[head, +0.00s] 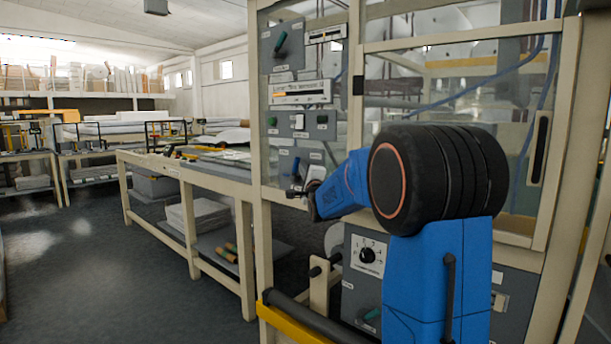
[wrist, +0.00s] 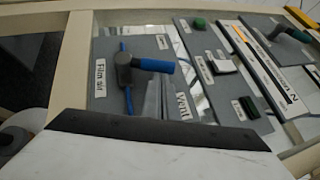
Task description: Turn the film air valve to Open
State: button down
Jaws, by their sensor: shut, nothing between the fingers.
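The film air valve (wrist: 150,66) shows in the wrist view as a grey body with a blue handle pointing right in the picture, on a thin blue pipe. Its "Film air" label (wrist: 100,78) is to the left, and a "Vent" label (wrist: 183,107) is below right. The other small labels beside it are too blurred to read. In the head view its grey panel (head: 284,162) is on the left of the machine frame. My gripper (head: 298,193) is shut and empty, low in front of this panel. I cannot tell whether it touches anything.
Above the valve panel, a panel carries a green button (head: 272,121) and a white switch (head: 299,121). Higher up is a green-handled knob (head: 281,42). A long workbench (head: 160,167) stands left of the frame. A yellow bar (head: 310,322) crosses low in front. Floor at left is clear.

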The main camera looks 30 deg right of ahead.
aim_at(296, 160)
jog(key=shift+w+a+r+n+g+y, duration=0.25)
jog(key=shift+w+a+r+n+g, duration=0.1)
jog(key=shift+w+r+n+g, duration=0.45)
jog(key=shift+w+a+r+n+g+y, duration=0.35)
jog(key=shift+w+r+g, duration=0.2)
jog(key=shift+w, duration=0.4)
jog(key=shift+w+d+r+n+g, duration=0.2)
jog(key=shift+w+n+g, duration=0.35)
jog(key=shift+g, duration=0.4)
jog(key=w+n+g, duration=0.1)
jog(key=g, duration=0.1)
jog(key=a+n+g, duration=0.1)
jog(key=shift+w+a+g, duration=0.15)
jog(key=shift+w+g, duration=0.25)
jog(key=shift+w+a, duration=0.1)
jog(key=shift+w, duration=0.1)
